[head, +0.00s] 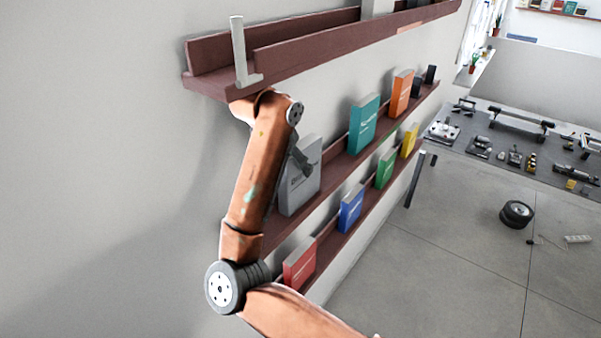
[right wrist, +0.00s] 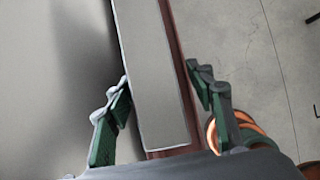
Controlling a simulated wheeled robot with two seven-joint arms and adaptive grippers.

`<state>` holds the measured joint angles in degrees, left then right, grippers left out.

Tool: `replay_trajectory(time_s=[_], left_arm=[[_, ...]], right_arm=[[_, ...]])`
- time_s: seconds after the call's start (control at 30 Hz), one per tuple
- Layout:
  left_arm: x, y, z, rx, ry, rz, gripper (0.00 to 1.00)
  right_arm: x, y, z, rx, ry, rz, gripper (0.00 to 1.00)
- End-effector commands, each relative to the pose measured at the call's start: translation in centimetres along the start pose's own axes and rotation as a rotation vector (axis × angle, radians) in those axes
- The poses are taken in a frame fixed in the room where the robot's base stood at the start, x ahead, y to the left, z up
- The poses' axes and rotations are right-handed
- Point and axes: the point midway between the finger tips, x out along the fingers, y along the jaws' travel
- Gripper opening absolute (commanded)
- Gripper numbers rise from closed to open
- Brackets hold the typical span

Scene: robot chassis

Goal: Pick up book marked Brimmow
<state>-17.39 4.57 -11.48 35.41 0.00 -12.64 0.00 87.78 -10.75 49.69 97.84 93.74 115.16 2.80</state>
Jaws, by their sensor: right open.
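A grey book (head: 299,190) stands upright at the near end of the middle shelf. Its dark lettering is partly covered and too small for me to read as Brimmow. My right gripper (head: 303,160) is at this book, mostly hidden behind my orange arm. In the right wrist view the grey book (right wrist: 155,65) lies between the two fingers of the right gripper (right wrist: 159,78). The fingers are open, with a gap on each side of the book. My left gripper is not in view.
The middle shelf (head: 345,160) also holds teal (head: 363,125) and orange (head: 401,93) books. The lower shelf holds red (head: 300,264), blue (head: 350,208), green (head: 385,168) and yellow (head: 410,140) books. An upper shelf (head: 330,42) overhangs.

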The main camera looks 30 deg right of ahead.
Motion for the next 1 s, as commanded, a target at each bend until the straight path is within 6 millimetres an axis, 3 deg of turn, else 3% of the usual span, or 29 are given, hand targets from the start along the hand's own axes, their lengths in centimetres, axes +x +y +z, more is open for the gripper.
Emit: replay_trajectory(time_s=[0.37, 0.53, 1.0], left_arm=[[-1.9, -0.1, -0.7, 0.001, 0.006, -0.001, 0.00], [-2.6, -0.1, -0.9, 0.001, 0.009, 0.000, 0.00], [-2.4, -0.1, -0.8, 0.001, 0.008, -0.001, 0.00]], right_arm=[[2.4, -0.1, 4.5, 0.002, 0.000, -0.003, 0.49], [3.5, 0.0, 4.2, 0.000, 0.001, 0.000, 0.49], [3.7, 0.0, 4.0, 0.000, 0.000, 0.001, 0.49]])
